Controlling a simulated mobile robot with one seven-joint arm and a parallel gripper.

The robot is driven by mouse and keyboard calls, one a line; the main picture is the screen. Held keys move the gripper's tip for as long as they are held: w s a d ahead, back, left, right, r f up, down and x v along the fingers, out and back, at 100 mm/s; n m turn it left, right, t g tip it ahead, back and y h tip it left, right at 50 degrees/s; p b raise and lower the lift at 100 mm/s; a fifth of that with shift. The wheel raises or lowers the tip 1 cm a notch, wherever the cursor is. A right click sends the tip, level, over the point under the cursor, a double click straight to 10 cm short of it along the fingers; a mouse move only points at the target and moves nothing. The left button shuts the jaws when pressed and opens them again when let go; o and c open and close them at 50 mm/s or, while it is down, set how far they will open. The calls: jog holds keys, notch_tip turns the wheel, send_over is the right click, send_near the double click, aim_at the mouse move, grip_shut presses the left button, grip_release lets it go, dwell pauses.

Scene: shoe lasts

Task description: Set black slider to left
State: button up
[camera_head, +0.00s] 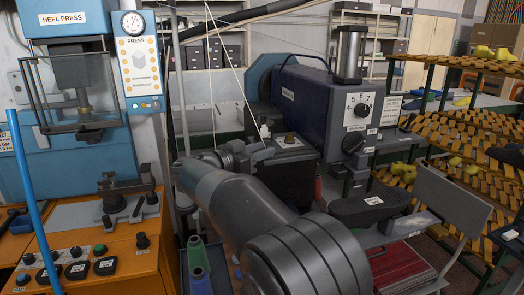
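My arm reaches in from the lower middle, and its far end with my gripper (262,148) is in front of the blue-grey machine. The gripper is small and partly merges with the dark parts behind it, so its fingers cannot be made out clearly. I cannot single out the black slider for certain. A black lever-like fitting (127,190) stands on a grey plate on the orange console at the left. Black controls (77,270) and round knobs sit on the console's front. My gripper is to the right of these and apart from them.
The blue heel press (75,150) with a gauge panel (138,62) stands behind the orange console (140,262). A blue pole (30,190) crosses the left side. The blue-grey machine (310,105) stands behind my arm. Racks of shoe lasts (470,130) fill the right.

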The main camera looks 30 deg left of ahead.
jog(key=shift+o, duration=0.5)
jog(key=shift+s, duration=0.1)
jog(key=v, duration=1)
jog(key=shift+s, duration=0.25)
jog(key=shift+a+f, duration=0.1)
